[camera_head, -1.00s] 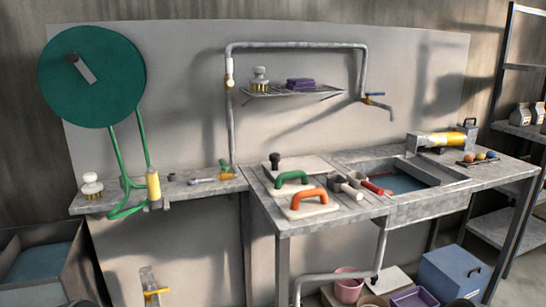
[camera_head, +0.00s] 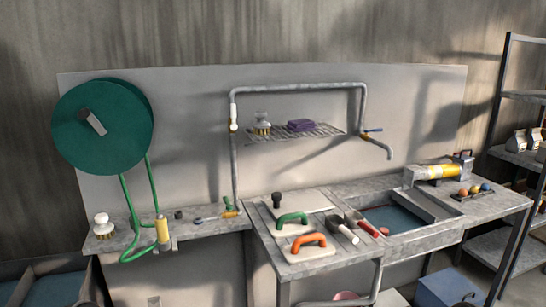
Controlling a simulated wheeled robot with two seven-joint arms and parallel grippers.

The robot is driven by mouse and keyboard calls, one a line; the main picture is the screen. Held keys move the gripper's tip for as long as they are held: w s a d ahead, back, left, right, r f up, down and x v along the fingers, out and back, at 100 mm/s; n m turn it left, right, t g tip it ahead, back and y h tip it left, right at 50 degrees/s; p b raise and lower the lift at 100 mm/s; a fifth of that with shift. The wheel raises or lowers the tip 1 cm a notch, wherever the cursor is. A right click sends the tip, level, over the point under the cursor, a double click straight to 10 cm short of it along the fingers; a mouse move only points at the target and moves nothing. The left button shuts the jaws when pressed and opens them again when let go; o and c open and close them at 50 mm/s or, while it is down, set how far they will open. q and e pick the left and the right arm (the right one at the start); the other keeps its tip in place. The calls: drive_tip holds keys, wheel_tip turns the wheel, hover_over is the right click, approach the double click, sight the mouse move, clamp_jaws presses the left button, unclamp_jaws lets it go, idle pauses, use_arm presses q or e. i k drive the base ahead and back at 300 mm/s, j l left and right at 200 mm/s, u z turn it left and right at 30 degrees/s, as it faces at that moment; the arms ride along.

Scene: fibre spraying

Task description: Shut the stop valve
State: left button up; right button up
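A brass valve with a green lever (camera_head: 230,207) sits on the left shelf at the foot of the grey pipe (camera_head: 234,165). A small blue-ended fitting (camera_head: 198,220) lies on the shelf to its left. A tap with a blue lever (camera_head: 372,131) is at the pipe's right end, above the sink. Which of these is the stop valve I cannot tell for sure. Neither of my grippers shows in the head view.
A green hose reel (camera_head: 105,140) hangs at left, its hose running to a yellow nozzle (camera_head: 162,230). The bench holds a green-handled float (camera_head: 291,221), an orange-handled float (camera_head: 309,243) and a sink (camera_head: 392,218). A wire shelf (camera_head: 290,135) hangs above.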

sight(233, 125)
drive_tip(key=i+j+u, duration=0.15)
drive_tip(key=i+j, duration=0.2)
drive_tip(key=i+l+z, duration=0.1)
drive_tip(key=z, duration=0.35)
drive_tip(key=i+l+z, duration=0.1)
drive_tip(key=z, duration=0.35)
drive_tip(key=i+z, duration=0.15)
drive_tip(key=z, duration=0.3)
